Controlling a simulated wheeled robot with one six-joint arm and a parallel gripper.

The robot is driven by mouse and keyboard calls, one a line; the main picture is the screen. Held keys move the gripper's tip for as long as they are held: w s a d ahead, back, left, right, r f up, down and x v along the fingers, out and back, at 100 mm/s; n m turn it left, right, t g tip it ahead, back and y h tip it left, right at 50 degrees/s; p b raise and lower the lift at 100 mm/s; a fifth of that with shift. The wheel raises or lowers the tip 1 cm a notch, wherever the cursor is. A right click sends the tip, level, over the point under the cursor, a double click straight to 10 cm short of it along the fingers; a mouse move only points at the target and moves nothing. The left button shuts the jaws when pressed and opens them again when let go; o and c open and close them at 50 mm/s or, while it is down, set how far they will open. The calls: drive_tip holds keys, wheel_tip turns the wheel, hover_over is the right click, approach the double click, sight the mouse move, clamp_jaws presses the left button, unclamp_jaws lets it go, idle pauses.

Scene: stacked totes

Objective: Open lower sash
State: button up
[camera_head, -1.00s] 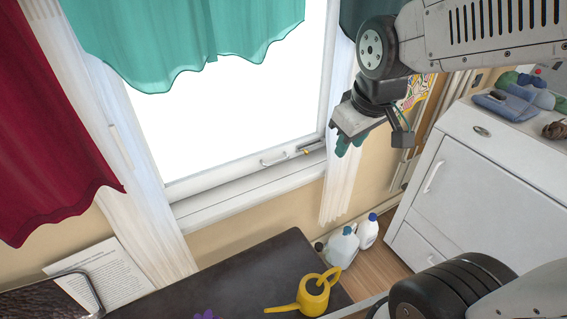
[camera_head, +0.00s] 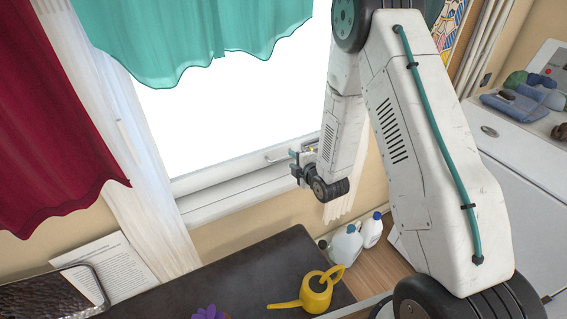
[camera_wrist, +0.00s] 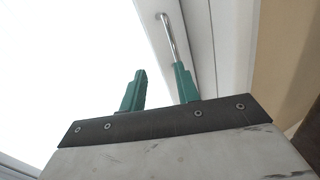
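The window's lower sash (camera_head: 225,174) has a white bottom rail low in the bright opening, just above the sill. Its metal bar handle (camera_head: 276,158) is on the rail's right part, and my gripper (camera_head: 293,164) is just right of it. In the wrist view the handle (camera_wrist: 169,38) runs down to the tip of the right green finger, where its near end is hidden. I cannot tell whether finger and handle touch. My gripper (camera_wrist: 158,84) has its two fingers apart with nothing between them.
A teal curtain (camera_head: 190,40) hangs over the window top, and a red curtain (camera_head: 50,130) hangs at left. A dark table (camera_head: 230,270) below bears a yellow watering can (camera_head: 315,292). Bottles (camera_head: 345,243) stand on the floor, and a white cabinet (camera_head: 520,190) is at right.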

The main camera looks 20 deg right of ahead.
drive_tip(key=shift+n+t+y, duration=0.3)
drive_tip(key=shift+n+t, duration=0.4)
drive_tip(key=w+f, duration=0.1)
drive_tip(key=w, duration=0.1)
drive_tip(key=w+a+f, duration=0.1)
drive_tip(key=w+f, duration=0.1)
drive_tip(key=w+a+f, duration=0.1)
drive_tip(key=w+f, duration=0.1)
drive_tip(key=shift+w, duration=0.1)
clamp_jaws()
